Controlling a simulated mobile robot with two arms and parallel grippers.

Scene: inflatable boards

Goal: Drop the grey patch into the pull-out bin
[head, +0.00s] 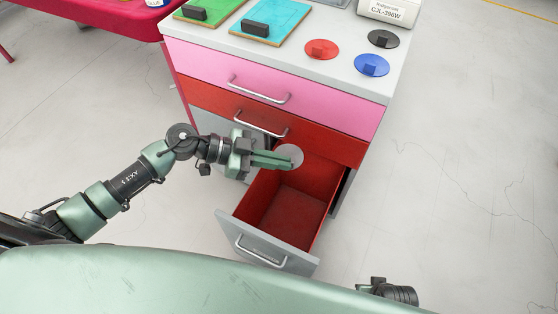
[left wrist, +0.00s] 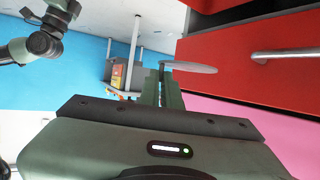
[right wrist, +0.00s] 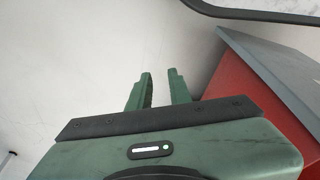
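The grey patch (head: 291,154) is a thin round disc at the tips of my left gripper (head: 284,162). My left gripper is shut on it and holds it above the back part of the pull-out bin. In the left wrist view the patch (left wrist: 198,67) shows nearly edge-on at the fingers (left wrist: 162,85). The pull-out bin (head: 297,207) is the open bottom drawer, red inside with a grey front; its visible floor is empty. My right gripper (right wrist: 160,88) is open and empty beside the drawer's outside; only its wrist part shows in the head view.
The cabinet's pink drawer (head: 300,94) and red drawer (head: 330,142) are shut above the bin. On top lie a red patch (head: 322,48), a blue patch (head: 371,65), a black patch (head: 383,38) and green and cyan boards. The floor to the right is clear.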

